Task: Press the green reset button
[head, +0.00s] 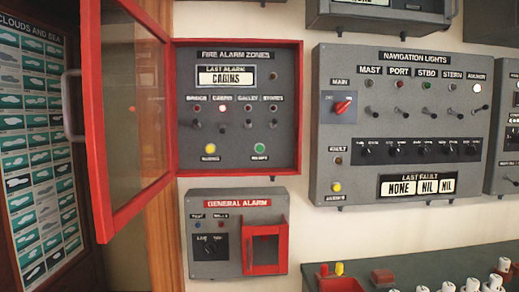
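The green button (260,149) is at the lower right inside the fire alarm zones panel (285,110), above a small label too blurred to read surely. A yellow button (210,149) is to its left. The panel's display (226,75) reads "CABINS" under "LAST ALARM". The panel's red-framed glass door (95,140) stands swung open to the left, with a grey handle (72,105). Nothing covers the green button. Neither of my grippers is in view.
A general alarm box (199,258) with a red cover (265,248) is mounted below. The navigation lights panel (328,60) is on the right. A console (440,265) with white-topped objects is at lower right. The space before the green button looks clear.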

